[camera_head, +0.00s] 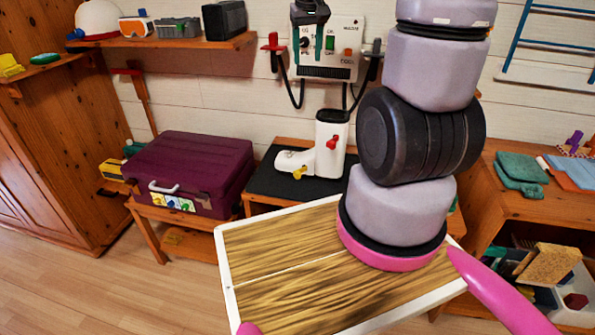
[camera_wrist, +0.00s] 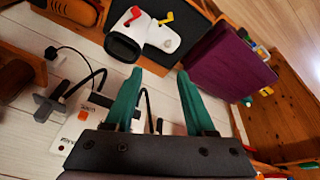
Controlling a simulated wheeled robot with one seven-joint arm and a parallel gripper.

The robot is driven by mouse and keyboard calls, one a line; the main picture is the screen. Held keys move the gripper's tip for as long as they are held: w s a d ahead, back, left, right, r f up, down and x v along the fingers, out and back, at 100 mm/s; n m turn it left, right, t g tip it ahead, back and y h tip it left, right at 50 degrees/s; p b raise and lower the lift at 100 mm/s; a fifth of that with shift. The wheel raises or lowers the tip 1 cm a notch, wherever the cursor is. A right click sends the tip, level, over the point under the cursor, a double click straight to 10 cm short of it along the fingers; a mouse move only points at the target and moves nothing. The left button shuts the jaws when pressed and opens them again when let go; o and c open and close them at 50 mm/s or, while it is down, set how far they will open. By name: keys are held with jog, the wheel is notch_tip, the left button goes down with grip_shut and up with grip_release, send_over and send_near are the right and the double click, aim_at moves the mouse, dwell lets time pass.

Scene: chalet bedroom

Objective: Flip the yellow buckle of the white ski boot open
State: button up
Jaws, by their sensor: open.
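The white ski boot (camera_head: 327,150) stands upright on a black mat (camera_head: 262,182) on a low wooden bench, its toe pointing left. Its yellow buckle (camera_head: 299,172) is low on the foot, and a red buckle (camera_head: 332,141) is higher on the shaft. In the wrist view the boot (camera_wrist: 158,38) is beyond my fingertips, with the yellow buckle (camera_wrist: 166,18) and red buckle (camera_wrist: 131,16) both sticking out. My gripper (camera_wrist: 158,72) is open and empty, its green fingers apart. In the head view it is partly cut off at the top, above the boot and apart from it.
A wall control box (camera_head: 330,48) with hooks and cables hangs behind the boot. A purple case (camera_head: 190,172) stands left of it. A shelf (camera_head: 170,41) with a helmet and boxes is upper left.

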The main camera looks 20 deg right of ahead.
jog(key=w+d+f+n+g, duration=0.1)
jog(key=w+f, duration=0.2)
jog(key=f, duration=0.5)
jog(key=w+d+f+n+g, duration=0.1)
jog(key=w+f, duration=0.3)
jog(key=f, duration=0.4)
jog(key=n+g+y, duration=0.1)
jog(key=n, duration=0.1)
send_over(298, 172)
notch_tip(298, 172, down, 17)
notch_tip(298, 172, down, 11)
jog(key=shift+r, duration=0.1)
grip_shut()
